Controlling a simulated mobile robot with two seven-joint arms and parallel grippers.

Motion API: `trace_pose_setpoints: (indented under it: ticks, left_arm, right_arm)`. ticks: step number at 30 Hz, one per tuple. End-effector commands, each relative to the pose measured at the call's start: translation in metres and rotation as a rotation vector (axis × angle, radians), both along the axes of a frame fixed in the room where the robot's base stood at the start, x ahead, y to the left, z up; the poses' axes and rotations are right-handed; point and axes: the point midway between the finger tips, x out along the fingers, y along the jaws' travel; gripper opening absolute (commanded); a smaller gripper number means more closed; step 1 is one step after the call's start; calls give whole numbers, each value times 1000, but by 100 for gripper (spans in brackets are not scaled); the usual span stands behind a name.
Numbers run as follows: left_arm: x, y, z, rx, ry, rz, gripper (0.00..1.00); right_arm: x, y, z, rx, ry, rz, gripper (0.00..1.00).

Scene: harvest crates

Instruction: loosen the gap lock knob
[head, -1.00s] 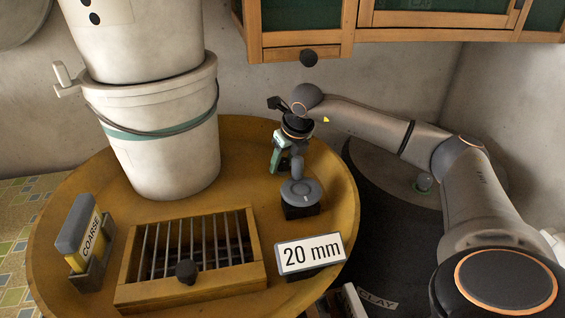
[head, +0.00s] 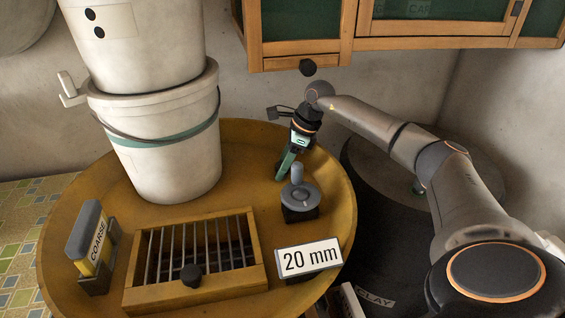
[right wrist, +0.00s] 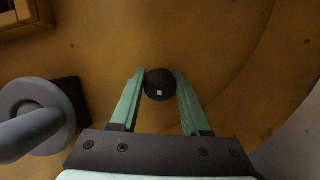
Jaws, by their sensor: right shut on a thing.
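A small black round knob (right wrist: 160,84) with a white square mark, seemingly the gap lock knob, sits on the ochre round top in the right wrist view. The green fingers of my right gripper (right wrist: 160,90) are on either side of it, shut on it. In the head view my right gripper (head: 283,174) points down, behind and left of a grey dial, and the knob at its tips is hidden. The grey dial (head: 300,196) with an upright handle stands on a black block, and also shows at the left of the right wrist view (right wrist: 32,118). My left gripper is not in view.
A wooden grate (head: 195,262) with a black knob lies in front. A "20 mm" sign (head: 310,258) and a "COARSE" block (head: 92,243) stand beside it. White buckets (head: 165,150) stand stacked at the back left. A wooden cabinet (head: 300,60) hangs above the arm.

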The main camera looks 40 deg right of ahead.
Motion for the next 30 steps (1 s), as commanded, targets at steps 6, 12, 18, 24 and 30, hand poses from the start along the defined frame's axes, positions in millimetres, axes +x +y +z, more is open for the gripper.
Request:
trace_pose_setpoints:
  ticks: [6,12,18,24,30]
  left_arm:
    - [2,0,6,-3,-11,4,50]
    - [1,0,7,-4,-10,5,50]
    - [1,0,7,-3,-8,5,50]
    - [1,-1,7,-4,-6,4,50]
    - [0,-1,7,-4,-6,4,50]
  right_arm:
    - [0,1,0,0,3,162,0]
    - [0,0,-1,-2,3,264,0]
    - [-1,0,-2,-3,5,318,0]
    - [-1,0,-3,-4,6,334,0]
    - [-1,0,-3,-4,7,336,0]
